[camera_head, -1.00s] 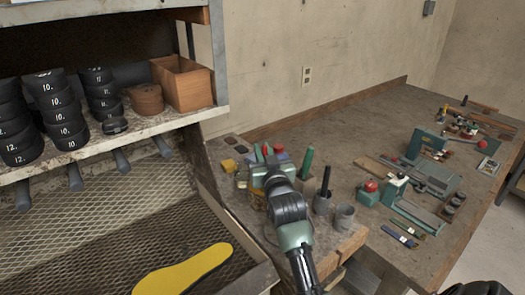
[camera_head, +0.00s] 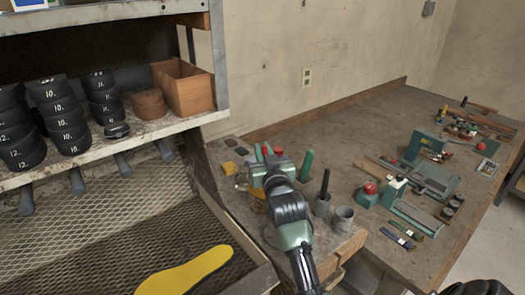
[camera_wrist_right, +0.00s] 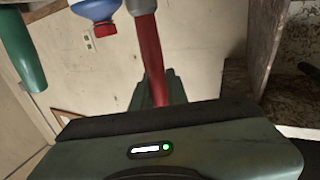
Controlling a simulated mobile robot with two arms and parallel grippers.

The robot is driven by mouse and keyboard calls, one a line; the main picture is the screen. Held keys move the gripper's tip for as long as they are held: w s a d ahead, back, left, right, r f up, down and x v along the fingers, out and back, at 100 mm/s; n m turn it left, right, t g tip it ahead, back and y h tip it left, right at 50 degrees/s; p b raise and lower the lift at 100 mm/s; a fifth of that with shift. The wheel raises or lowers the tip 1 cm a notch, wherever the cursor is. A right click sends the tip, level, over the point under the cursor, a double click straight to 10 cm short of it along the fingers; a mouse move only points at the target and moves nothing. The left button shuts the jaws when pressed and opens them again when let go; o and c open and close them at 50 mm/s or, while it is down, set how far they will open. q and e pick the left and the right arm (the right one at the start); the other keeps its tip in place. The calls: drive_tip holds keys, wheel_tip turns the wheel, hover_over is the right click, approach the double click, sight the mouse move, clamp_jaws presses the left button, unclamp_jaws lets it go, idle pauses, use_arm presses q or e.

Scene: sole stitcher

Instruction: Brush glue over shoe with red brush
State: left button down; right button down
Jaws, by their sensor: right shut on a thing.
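My right gripper (camera_head: 271,163) is among the tools at the near left end of the workbench, and its jaws are largely hidden in the head view. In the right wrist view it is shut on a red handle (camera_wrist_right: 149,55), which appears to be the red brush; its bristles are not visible. A yellow sole-shaped piece (camera_head: 187,272) lies on the mesh rack at the bottom of the head view, left of and apart from the gripper. No full shoe is identifiable.
A green handle (camera_head: 306,165), a dark tool in a grey cup (camera_head: 322,206) and an empty-looking cup (camera_head: 342,219) stand right of my gripper. A blue bottle with a red cap (camera_wrist_right: 104,28) is beside the red handle. A shelf (camera_head: 150,135) holds black rolls and a wooden box.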

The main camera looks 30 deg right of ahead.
wheel_tip(320, 180, up, 6)
drive_tip(key=p, duration=0.4)
drive_tip(key=shift+f+p, duration=0.2)
drive_tip(key=shift+p, duration=0.15)
idle(0.5)
